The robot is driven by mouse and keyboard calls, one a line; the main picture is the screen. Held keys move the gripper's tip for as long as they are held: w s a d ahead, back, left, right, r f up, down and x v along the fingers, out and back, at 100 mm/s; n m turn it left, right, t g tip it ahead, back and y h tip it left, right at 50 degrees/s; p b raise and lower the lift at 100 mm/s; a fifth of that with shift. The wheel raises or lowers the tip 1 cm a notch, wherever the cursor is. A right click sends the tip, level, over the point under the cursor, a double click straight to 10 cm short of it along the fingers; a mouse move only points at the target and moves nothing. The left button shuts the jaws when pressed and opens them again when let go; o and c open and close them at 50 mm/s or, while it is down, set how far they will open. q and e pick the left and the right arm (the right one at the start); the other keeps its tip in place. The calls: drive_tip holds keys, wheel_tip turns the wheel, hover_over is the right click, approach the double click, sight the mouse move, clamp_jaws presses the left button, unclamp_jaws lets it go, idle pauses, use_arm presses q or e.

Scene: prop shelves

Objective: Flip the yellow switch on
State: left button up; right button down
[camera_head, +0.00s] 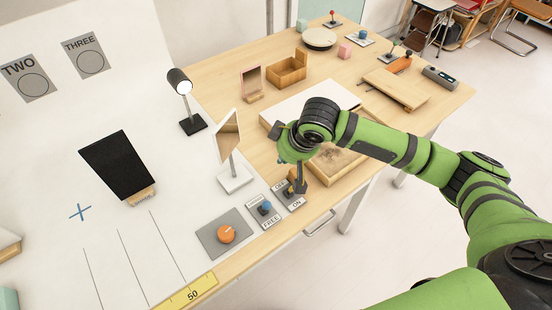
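The yellow switch (290,191) is a small lever on a dark plate with OFF and ON labels, near the front edge of the wooden table. OFF is on the far side and ON on the near side. My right gripper (300,188) points down at the switch's right side, very close to it. Its dark fingers show as one narrow shape, so I cannot tell whether they are open, or whether they touch the lever. The lever is small and partly hidden, so its position is unclear. My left gripper is not in view.
A blue switch (265,208) labelled FREE and an orange knob (226,234) sit left of the yellow switch. A mirror on a white stand (235,178) rises behind them. A wooden tray (335,167) lies under my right forearm. A black lamp (181,85) stands farther back.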

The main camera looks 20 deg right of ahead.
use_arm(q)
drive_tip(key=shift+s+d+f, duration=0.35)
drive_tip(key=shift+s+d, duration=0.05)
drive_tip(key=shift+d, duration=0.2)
use_arm(e)
drive_tip(key=s+r, duration=0.2)
drive_tip(key=r, duration=0.1)
drive_tip(key=shift+s+d+r, duration=0.15)
drive_tip(key=shift+s+d, duration=0.1)
drive_tip(key=shift+d, duration=0.15)
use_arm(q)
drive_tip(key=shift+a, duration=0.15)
use_arm(e)
drive_tip(key=shift+a, duration=0.1)
